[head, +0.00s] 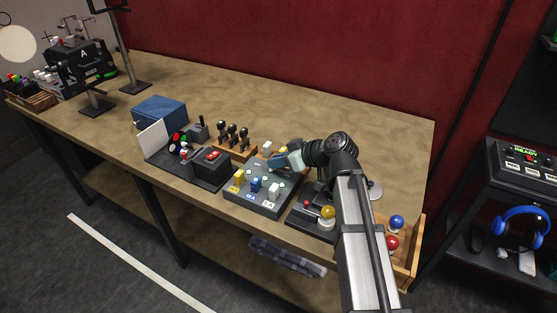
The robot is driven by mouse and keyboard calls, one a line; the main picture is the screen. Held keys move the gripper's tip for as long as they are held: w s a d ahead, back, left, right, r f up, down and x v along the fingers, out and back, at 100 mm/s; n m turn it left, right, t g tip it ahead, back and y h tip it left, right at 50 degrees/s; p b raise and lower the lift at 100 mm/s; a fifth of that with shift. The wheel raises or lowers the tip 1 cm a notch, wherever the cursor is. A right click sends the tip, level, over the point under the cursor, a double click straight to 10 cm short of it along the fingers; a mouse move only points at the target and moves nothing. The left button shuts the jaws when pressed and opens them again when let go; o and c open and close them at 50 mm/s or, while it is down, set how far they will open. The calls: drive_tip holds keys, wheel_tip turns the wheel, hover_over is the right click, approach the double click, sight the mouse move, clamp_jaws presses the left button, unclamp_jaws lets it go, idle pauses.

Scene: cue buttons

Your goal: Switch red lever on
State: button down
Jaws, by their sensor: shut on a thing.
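A small red knob (306,203), which may be the red lever, shows on a dark base (297,218) beside a yellow ball (327,212), left of my arm. Its position, on or off, is too small to tell. My gripper (279,164) is above the back of a grey box (262,205) with yellow, blue and white switches, apart from the red knob. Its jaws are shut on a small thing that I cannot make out. My arm hides part of the bench behind the dark base.
Left stand a black box with a red top (211,155), a row of black-knobbed levers (232,132) and a blue bin (160,110). A wooden tray (416,255) with blue and red balls is at the right end. The bench's back (300,100) is clear.

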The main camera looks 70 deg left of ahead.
drive_tip(key=c, duration=1.1)
unclamp_jaws()
drive_tip(key=v, duration=1.3)
drive_tip(key=shift+w+d+r, duration=0.2)
drive_tip(key=shift+w+r, duration=0.05)
drive_tip(key=shift+r, duration=0.05)
